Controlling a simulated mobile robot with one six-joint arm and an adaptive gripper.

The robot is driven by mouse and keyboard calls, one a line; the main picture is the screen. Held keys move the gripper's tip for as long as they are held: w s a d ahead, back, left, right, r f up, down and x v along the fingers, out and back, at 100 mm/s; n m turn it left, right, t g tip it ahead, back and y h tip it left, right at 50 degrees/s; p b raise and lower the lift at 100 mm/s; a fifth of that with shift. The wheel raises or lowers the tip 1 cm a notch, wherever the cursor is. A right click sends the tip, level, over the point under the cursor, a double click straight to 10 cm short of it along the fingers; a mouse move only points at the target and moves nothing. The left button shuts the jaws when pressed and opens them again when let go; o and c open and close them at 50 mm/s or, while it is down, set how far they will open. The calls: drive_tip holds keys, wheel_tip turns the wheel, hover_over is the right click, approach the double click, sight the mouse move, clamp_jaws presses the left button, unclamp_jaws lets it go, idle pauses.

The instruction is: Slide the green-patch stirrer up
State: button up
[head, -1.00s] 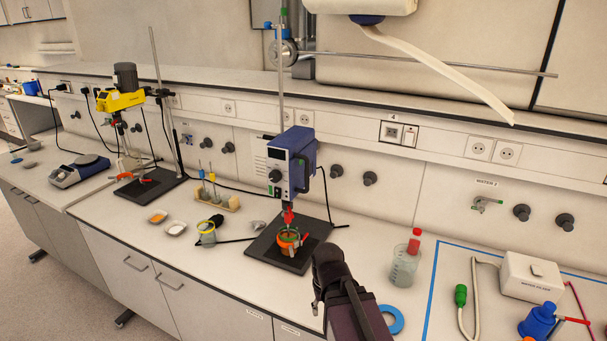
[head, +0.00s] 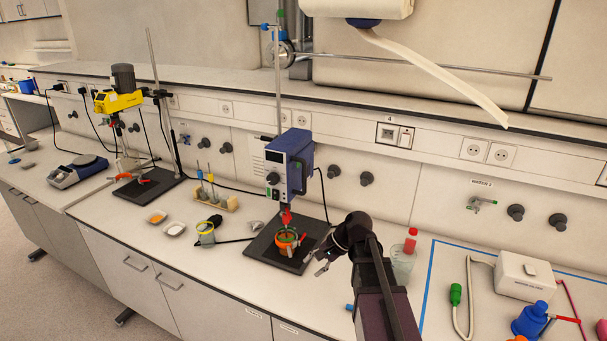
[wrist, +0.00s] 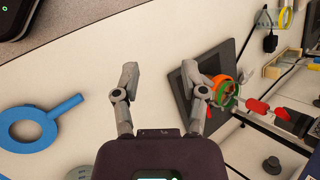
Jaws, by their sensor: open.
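A blue overhead stirrer (head: 290,165) with a pale front panel hangs on an upright rod (head: 279,85) near the middle of the head view. A small green mark seems to show on its side, too small to be sure. Its red chuck (head: 286,217) is above an orange-and-green ringed vessel (head: 286,240) on a black base plate (head: 262,250). My gripper (head: 322,262) is open and empty, right of the base plate. In the wrist view my gripper (wrist: 160,72) has its fingers apart, with the vessel (wrist: 222,90) beyond the right finger and the red chuck (wrist: 258,105) further right.
A yellow stirrer (head: 120,101) stands on another stand at the left. A red-capped bottle (head: 411,240) stands behind my arm. A blue ring (wrist: 38,122) lies on the bench. Small dishes, a jar (head: 206,234) and a tube rack (head: 222,202) stand left of the base plate.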

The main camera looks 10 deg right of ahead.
drive_tip(key=w+d+r+m+t+y+p, duration=0.1)
drive_tip(key=w+d+r+m+t+y, duration=0.2)
drive_tip(key=w+d+r+m, duration=0.3)
drive_tip(key=w+d+r+m+t+y+p, duration=0.2)
drive_tip(key=w+d+r+m+y, duration=0.4)
drive_tip(key=r, duration=0.6)
drive_tip(key=shift+w+d+r+m+t, duration=0.3)
drive_tip(key=shift+w+d+m+t, duration=0.2)
drive_tip(key=shift+d+m+t, duration=0.15)
hover_over(305, 194)
drive_tip(key=shift+w, duration=0.35)
clamp_jaws()
